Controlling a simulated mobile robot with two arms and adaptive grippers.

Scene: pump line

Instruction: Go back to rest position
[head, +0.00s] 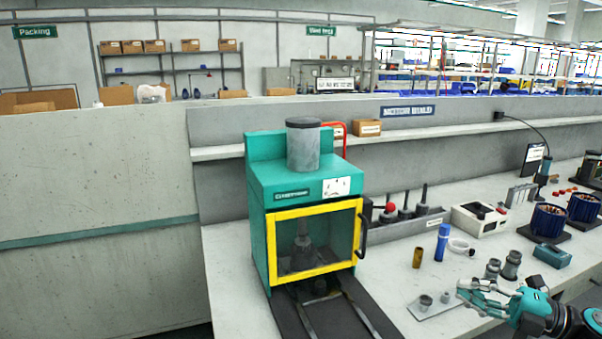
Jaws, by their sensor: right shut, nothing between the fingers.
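My right gripper (480,297) is at the lower right of the head view, reaching in from the right edge. It is shut and holds nothing. Its fingertips are over the bench, beside a flat grey plate (436,304) with small metal parts on it. My left gripper is not in view. The teal press (262,215) with a yellow-framed door (315,207) stands left of the gripper, well apart from it. The door looks closed, with a dark metal part (303,254) behind the window.
Near the right gripper are metal fittings (511,265), a brass cylinder (418,257), a blue bottle (442,242) and a teal box (552,256). Blue motor windings (548,220) stand farther right. A dark rail track (335,315) runs forward from the press. Bench left of the press is clear.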

